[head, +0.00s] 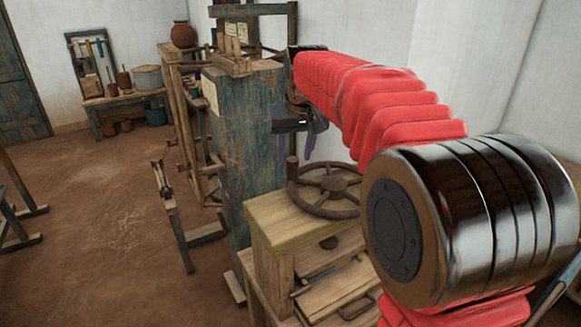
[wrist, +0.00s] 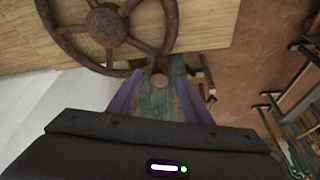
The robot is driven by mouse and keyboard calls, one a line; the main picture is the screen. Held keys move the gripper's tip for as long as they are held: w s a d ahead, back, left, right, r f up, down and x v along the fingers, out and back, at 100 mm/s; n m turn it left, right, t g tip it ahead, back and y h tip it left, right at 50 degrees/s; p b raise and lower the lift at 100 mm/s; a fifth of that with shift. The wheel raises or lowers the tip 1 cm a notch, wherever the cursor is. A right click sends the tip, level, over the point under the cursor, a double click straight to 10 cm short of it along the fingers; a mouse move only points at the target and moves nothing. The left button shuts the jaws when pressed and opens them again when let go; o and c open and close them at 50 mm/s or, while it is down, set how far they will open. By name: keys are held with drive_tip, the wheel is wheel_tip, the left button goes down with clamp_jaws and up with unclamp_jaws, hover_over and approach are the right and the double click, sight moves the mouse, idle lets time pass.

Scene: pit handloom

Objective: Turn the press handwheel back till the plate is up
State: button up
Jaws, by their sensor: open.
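The brown spoked handwheel (head: 337,183) lies flat on top of the wooden press (head: 290,225); it also shows in the wrist view (wrist: 107,24). An upright handle (head: 292,170) stands at its rim, on the left. My gripper (head: 309,152), dark with purple fingers, is above and behind the wheel and holds nothing. In the wrist view the two fingers are spread, and the handle's round top (wrist: 158,81) appears between them; I cannot tell whether they reach down around it. Boards show inside the press below the wheel, but the plate's height is unclear.
A worn blue-green loom post (head: 248,140) stands close left of the press. Behind it is the loom frame (head: 186,130). A bench (head: 125,97) with pots is at the back left. The earth floor (head: 110,200) at left is mostly clear.

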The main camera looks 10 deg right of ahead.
sight(292, 162)
drive_tip(key=x, duration=0.6)
drive_tip(key=shift+w+f, duration=0.1)
drive_tip(key=shift+c, duration=0.4)
clamp_jaws()
drive_tip(key=shift+a, duration=0.4)
drive_tip(key=shift+d, duration=0.15)
